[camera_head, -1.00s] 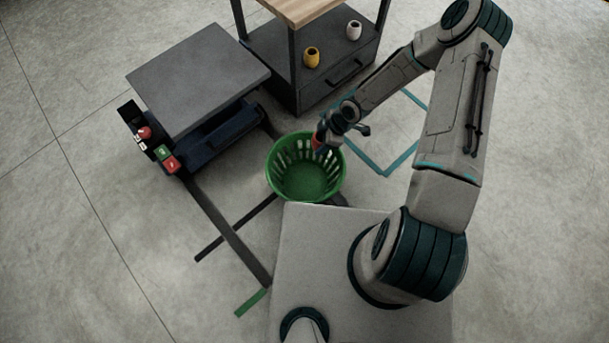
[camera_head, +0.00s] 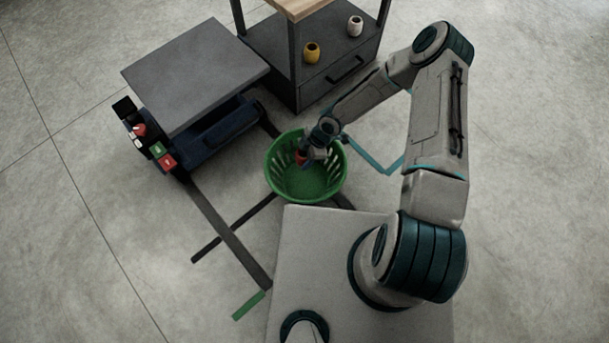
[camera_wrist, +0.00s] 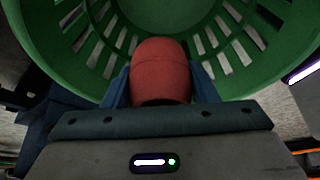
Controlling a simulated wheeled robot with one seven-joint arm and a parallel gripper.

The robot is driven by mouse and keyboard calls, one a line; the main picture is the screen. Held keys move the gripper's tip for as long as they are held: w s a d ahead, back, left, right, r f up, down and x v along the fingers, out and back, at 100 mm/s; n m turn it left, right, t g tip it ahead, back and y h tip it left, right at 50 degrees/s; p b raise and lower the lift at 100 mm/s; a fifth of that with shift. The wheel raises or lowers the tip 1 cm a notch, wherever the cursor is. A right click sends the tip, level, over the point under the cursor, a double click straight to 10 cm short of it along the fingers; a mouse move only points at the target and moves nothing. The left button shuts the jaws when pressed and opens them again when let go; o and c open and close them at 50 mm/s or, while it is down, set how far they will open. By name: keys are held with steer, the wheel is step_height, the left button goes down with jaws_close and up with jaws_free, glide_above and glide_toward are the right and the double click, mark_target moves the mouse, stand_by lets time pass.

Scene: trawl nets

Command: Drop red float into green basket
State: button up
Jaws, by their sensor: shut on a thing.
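The green basket (camera_head: 307,190) stands in front of my base in the head view. It is round with slotted walls and looks empty at the bottom. My gripper (camera_head: 305,157) is over the far inner side of the basket, shut on the red float (camera_head: 301,158). In the wrist view the red float (camera_wrist: 160,70) sits between the two blue fingers of my gripper (camera_wrist: 160,88), with the green basket (camera_wrist: 62,50) spread around and below it. The float's lower end is hidden by the gripper. I cannot tell exactly how deep the float is relative to the rim.
A grey-topped machine (camera_head: 195,75) with red and green buttons stands left of the basket. A dark shelf unit (camera_head: 335,70) behind it holds a yellow float (camera_head: 311,53) and a white float (camera_head: 355,27). Open floor lies at the right.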

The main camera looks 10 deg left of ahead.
steer(key=shift+f, duration=0.1)
steer(key=o, duration=1.1)
steer(key=shift+c, duration=0.2)
steer(key=p+v, duration=0.5)
steer(key=v, duration=0.8)
steer(key=shift+d+r, duration=0.15)
steer(key=shift+r, duration=0.2)
steer(key=shift+w, duration=0.15)
steer(key=d+r+m+h+p, duration=0.25)
steer(key=d+r+p, duration=0.25)
steer(key=r, duration=0.7)
steer(key=d+r+m+t+h+p, duration=0.1)
steer(key=d+r+m+h+p, duration=0.25)
steer(key=r, duration=0.85)
steer(key=d+r+m+p, duration=0.3)
steer(key=d+r+p, duration=0.25)
steer(key=r, duration=0.65)
steer(key=s+r+m+t+p, duration=0.1)
steer(key=s+r+m+p, duration=0.3)
steer(key=r, duration=0.7)
steer(key=s+d+r+m+t+y+p, duration=0.1)
steer(key=s+r+m+p, duration=0.3)
steer(key=r, duration=0.8)
steer(key=s+r+m+t+p, duration=0.1)
steer(key=s+r+m+p, duration=0.3)
steer(key=s+r, duration=0.3)
step_height(320, 180, up, 5)
steer(key=shift+s+d+f+m+p, duration=0.2)
steer(key=shift+s+d+m+p, duration=0.15)
steer(key=shift+p, duration=0.55)
